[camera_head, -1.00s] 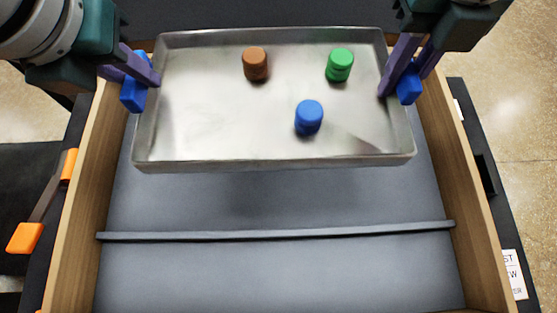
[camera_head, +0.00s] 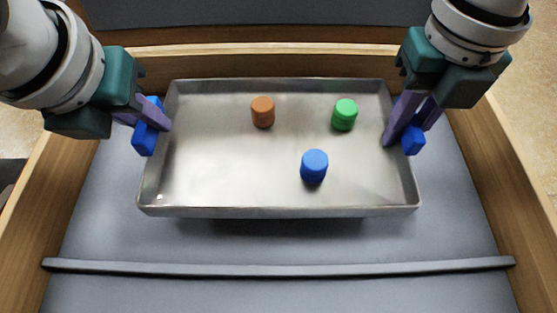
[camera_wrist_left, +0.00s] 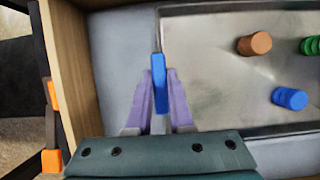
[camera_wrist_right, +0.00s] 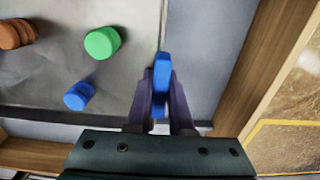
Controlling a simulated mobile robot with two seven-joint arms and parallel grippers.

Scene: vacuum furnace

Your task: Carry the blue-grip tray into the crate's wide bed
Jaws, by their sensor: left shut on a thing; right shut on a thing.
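The metal tray (camera_head: 230,180) with blue grips is level inside the wooden crate's walls, over the wide bed (camera_head: 110,215) behind the divider. A dark shadow shows under its front edge; I cannot tell whether it touches the floor. My left gripper (camera_head: 152,122) is shut on the left blue grip (camera_head: 145,140), also seen in the left wrist view (camera_wrist_left: 160,85). My right gripper (camera_head: 402,128) is shut on the right blue grip (camera_head: 413,140), also seen in the right wrist view (camera_wrist_right: 161,75). An orange-brown cylinder (camera_head: 263,112), a green cylinder (camera_head: 344,115) and a blue cylinder (camera_head: 314,166) stand on the tray.
The grey divider (camera_head: 280,269) crosses the crate in front of the tray. The crate's wooden walls rise at the left (camera_head: 40,190), right (camera_head: 505,160) and back (camera_head: 290,55). Bare grey floor shows on both sides of the tray and in front of it.

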